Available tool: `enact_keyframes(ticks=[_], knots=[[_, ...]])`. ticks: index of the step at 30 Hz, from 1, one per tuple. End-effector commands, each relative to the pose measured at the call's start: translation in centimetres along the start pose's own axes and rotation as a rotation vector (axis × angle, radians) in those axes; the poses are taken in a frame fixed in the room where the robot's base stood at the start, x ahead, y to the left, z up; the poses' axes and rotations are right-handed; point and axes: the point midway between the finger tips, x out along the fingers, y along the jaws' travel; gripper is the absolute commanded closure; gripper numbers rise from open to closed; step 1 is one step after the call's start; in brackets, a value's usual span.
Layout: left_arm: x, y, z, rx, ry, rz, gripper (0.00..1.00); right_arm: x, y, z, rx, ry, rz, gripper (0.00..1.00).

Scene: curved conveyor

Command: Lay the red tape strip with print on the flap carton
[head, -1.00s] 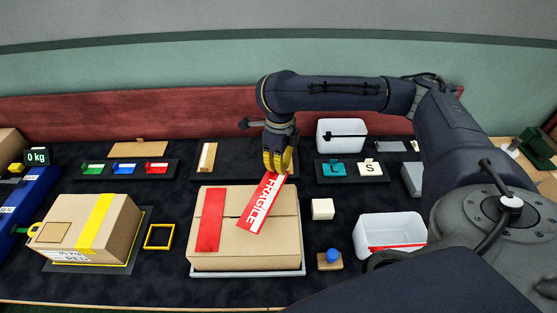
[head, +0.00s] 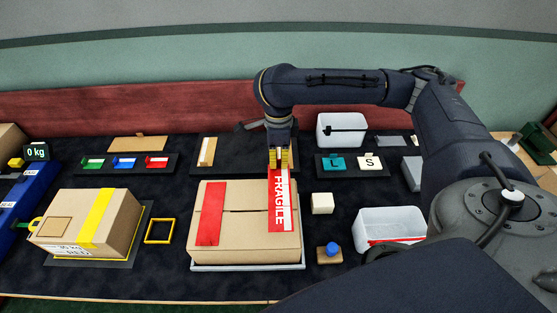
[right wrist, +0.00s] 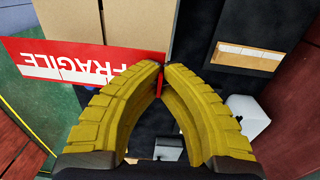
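The flap carton (head: 250,249) is a brown box on a pale tray, with a plain red strip (head: 210,212) on the left of its top. The red tape strip printed FRAGILE (head: 279,210) hangs over the right part of the top, running near to far. My right gripper (head: 279,168), with yellow fingers, is shut on the strip's far end at the carton's back edge. In the right wrist view the strip (right wrist: 60,62) runs left from the fingertips (right wrist: 162,68). Whether it touches the cardboard is unclear. My left gripper is not in view.
A second carton (head: 118,225) with yellow tape stands at the left beside a yellow square frame (head: 160,231). A white block (head: 322,203), a blue-knobbed piece (head: 332,251) and a white bin (head: 390,222) with something red inside are right of the flap carton.

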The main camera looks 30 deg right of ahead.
Motion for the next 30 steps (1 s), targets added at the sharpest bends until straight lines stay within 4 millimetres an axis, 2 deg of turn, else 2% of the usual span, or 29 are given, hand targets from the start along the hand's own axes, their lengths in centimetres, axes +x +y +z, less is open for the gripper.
enact_keyframes(ticks=[7, 30], knots=[[0.0, 0.0, 0.0, 0.000, 0.000, 0.000, 0.56, 0.6, 0.0, 0.0, 0.001, 0.001, 0.030, 1.00], [0.0, 0.0, 0.0, 0.000, 0.000, 0.000, 0.56, 4.5, -0.2, 0.0, 0.002, 0.000, 0.029, 1.00]])
